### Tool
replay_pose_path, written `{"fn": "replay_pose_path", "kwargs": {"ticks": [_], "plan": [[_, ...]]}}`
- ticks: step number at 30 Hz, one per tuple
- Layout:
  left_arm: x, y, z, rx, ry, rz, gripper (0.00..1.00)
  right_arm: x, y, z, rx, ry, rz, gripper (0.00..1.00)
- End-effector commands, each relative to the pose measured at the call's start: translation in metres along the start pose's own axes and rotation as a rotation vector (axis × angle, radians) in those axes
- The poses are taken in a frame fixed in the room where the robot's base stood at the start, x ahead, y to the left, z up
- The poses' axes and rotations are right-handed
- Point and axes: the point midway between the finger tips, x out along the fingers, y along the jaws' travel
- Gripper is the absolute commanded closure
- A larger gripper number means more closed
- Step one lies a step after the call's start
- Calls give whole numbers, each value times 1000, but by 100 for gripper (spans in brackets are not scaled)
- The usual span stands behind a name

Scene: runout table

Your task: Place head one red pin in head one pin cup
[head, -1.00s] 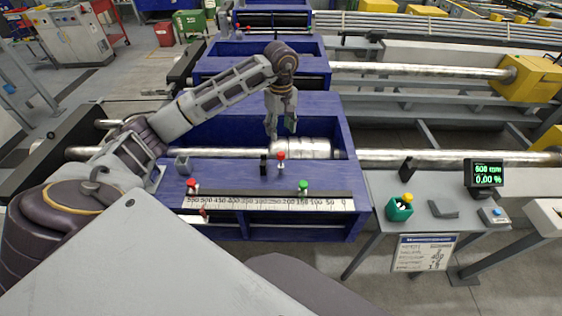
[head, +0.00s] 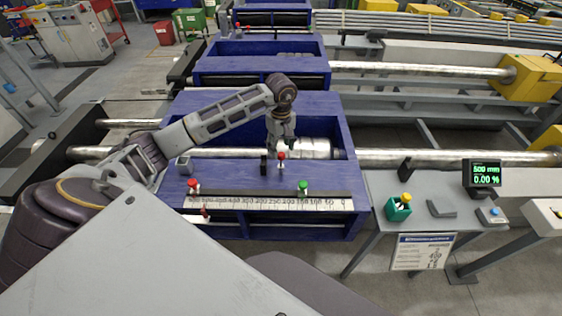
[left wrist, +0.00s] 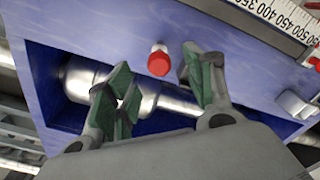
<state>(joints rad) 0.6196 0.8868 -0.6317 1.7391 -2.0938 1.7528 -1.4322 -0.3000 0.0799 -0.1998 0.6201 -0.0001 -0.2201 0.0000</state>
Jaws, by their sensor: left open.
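A red-topped pin (head: 281,155) stands on the near ledge of the blue machine bed, and it also shows in the left wrist view (left wrist: 159,62). My left gripper (head: 282,146) is open and points down at this pin. In the left wrist view, the pin's red head appears between the spread green-padded fingers, and I see no grip on it. A second red pin (head: 193,186) stands further left by the scale. A green cup (head: 398,212) with a yellow-topped piece in it stands on the side table at the right. My right gripper is not in view.
A green-topped pin (head: 303,187) stands behind the white scale (head: 268,203). A small black post (head: 263,165) is close to the red pin's left. A grey notched block (head: 184,166) sits at the ledge's left. A shiny metal roller (head: 314,148) lies behind. A display (head: 484,174) stands at the right.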

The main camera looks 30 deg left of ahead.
Motion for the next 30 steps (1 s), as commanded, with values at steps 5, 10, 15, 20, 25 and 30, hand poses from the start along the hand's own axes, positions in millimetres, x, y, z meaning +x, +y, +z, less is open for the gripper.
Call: {"fn": "replay_pose_path", "kwargs": {"ticks": [5, 10, 15, 20, 25, 30], "plan": [[0, 0, 0, 0, 0, 0, 47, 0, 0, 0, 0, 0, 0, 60], [3, 0, 0, 0, -1, -1, 47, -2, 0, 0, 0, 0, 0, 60], [15, 0, 1, 2, -3, -2, 47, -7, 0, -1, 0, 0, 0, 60], [29, 1, 0, 0, -3, -3, 47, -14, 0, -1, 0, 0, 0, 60], [45, 1, 0, 0, -1, -1, 47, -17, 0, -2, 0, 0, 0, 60], [51, 2, 0, 1, -1, 1, 47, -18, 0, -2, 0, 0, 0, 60]]}}
